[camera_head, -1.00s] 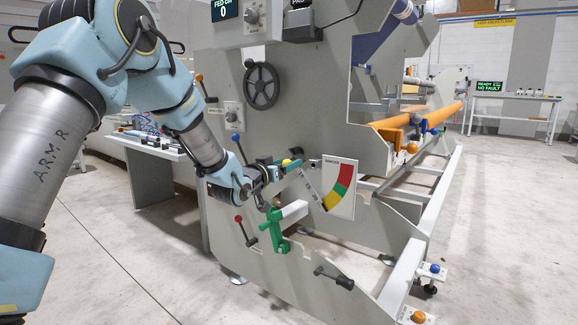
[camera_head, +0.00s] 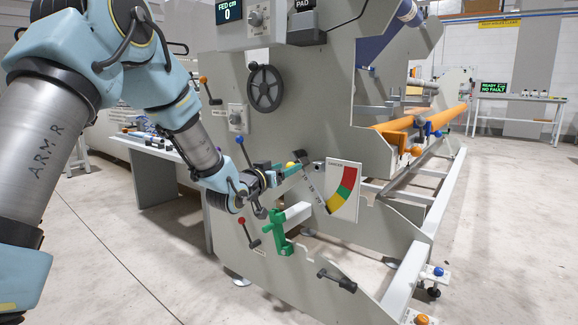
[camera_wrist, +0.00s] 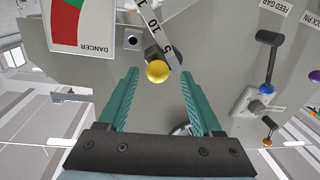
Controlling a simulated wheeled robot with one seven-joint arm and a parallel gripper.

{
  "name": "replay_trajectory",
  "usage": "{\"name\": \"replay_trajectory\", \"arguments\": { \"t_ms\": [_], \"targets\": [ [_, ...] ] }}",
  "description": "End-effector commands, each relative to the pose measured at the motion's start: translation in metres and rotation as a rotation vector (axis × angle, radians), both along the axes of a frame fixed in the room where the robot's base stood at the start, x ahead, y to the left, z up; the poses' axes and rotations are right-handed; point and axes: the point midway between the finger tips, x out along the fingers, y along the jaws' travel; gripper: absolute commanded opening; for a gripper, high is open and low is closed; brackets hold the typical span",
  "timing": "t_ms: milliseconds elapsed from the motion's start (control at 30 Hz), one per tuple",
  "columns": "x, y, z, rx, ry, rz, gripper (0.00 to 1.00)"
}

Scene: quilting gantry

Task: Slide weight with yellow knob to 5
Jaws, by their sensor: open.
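The yellow knob (camera_wrist: 157,71) is on a dark sliding weight (camera_wrist: 163,52) on a white numbered scale bar (camera_wrist: 152,22). In the wrist view the weight sits beside the 5, with 10 farther up the bar. My gripper (camera_wrist: 159,72) is open, its two teal fingers on either side of the knob in that view. In the head view the yellow knob (camera_head: 290,165) shows just beyond my gripper (camera_head: 285,172), which partly hides the weight.
The dancer gauge (camera_head: 344,190), red, green and yellow, is close right of the bar. A green bracket (camera_head: 279,230) and red-knobbed lever (camera_head: 242,221) sit below my gripper. A blue-knobbed lever (camera_head: 239,140) is above left. The grey machine panel is close behind.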

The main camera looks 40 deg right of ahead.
Motion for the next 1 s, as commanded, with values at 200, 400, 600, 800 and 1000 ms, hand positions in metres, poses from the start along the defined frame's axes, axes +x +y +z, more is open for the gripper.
{"name": "replay_trajectory", "arguments": {
  "t_ms": [200, 400, 600, 800, 1000],
  "targets": [
    [-0.015, 0.043, 0.001, 0.002, 0.002, 0.004, 0.66],
    [-0.025, 0.069, 0.001, 0.001, 0.0, 0.003, 0.66],
    [-0.028, 0.076, 0.0, -0.001, 0.0, 0.002, 0.66],
    [-0.028, 0.076, 0.0, -0.001, 0.0, 0.002, 0.66],
    [-0.028, 0.076, 0.0, -0.001, 0.0, 0.002, 0.66]
  ]
}}
